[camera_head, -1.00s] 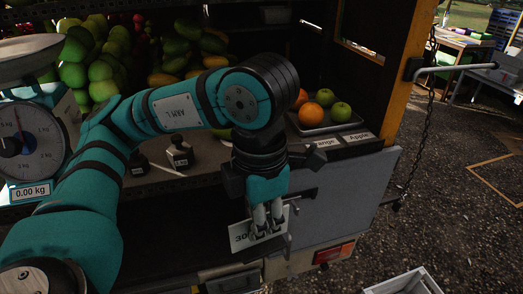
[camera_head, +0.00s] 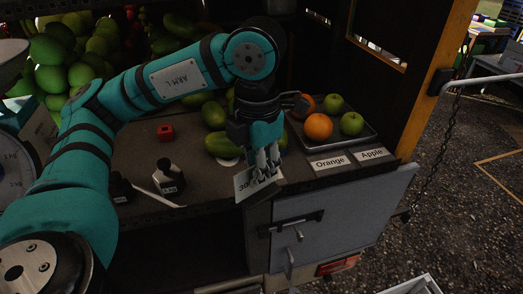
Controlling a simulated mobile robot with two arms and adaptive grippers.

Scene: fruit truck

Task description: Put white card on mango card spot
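The white card (camera_head: 246,185), with "30" partly readable on it, is in my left gripper (camera_head: 268,168). The gripper's fingers are shut on the card's upper right part and cover some of its print. The card is tilted and is at the front edge of the counter (camera_head: 207,184), left of the Orange label. I cannot tell whether it touches the counter. Several green mangoes (camera_head: 213,116) lie just behind and left of the gripper. No mango label can be read; that part of the counter is partly hidden by my gripper. My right gripper is not in view.
The Orange label (camera_head: 330,163) and Apple label (camera_head: 371,154) stand in front of a tray (camera_head: 349,139) of fruit. Black-and-white weights (camera_head: 168,178) and a red cube (camera_head: 165,133) are on the counter at left. A grey cabinet door (camera_head: 345,225) is below the counter.

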